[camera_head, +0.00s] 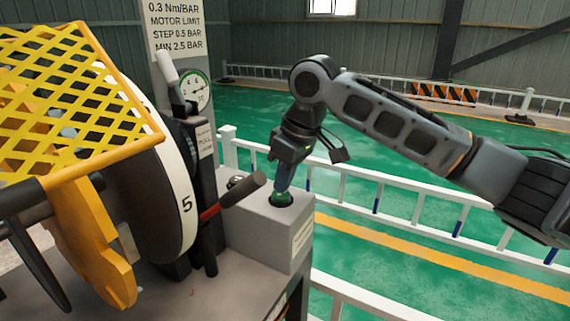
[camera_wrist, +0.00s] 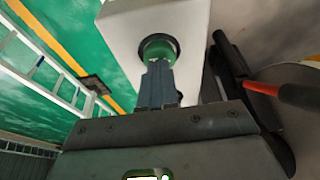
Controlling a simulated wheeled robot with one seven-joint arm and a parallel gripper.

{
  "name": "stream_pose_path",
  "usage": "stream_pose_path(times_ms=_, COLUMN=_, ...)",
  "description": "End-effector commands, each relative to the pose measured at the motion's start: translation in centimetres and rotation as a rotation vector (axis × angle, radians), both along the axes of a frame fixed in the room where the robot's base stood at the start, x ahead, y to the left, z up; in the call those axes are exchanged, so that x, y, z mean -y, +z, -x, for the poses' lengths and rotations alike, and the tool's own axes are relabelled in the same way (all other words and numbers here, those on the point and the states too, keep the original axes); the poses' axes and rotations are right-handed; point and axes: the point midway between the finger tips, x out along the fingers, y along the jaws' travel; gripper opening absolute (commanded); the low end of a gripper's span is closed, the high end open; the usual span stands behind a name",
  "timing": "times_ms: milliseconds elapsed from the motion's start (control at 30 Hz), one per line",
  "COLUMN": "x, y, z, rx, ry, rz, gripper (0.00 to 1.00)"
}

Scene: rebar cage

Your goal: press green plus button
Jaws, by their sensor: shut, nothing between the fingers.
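The green button (camera_head: 281,199) sits in a dark ring on top of a light grey box. It also shows in the wrist view (camera_wrist: 158,47), with the dark ring around it. No plus mark can be made out on it. My gripper (camera_head: 282,187) is shut and empty and points down, with its fingertips right over the button. In the wrist view the shut fingers (camera_wrist: 157,68) overlap the near part of the button. I cannot tell whether they touch it or hover just above.
The grey box (camera_head: 262,232) stands on a bench beside a red-and-black handle (camera_head: 232,196). A round gauge (camera_head: 195,88) and a wheel marked 5 (camera_head: 160,190) stand left, with a yellow mesh guard (camera_head: 75,95). White railings (camera_head: 400,200) run behind.

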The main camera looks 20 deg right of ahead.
Motion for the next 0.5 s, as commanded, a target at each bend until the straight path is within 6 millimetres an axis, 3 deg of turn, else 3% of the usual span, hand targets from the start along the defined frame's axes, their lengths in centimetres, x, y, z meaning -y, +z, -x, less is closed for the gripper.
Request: stream_pose_path(times_ms=500, x=-0.03, y=-0.6, z=0.02, rx=-0.001, ry=0.001, rz=-0.002, gripper=0.0)
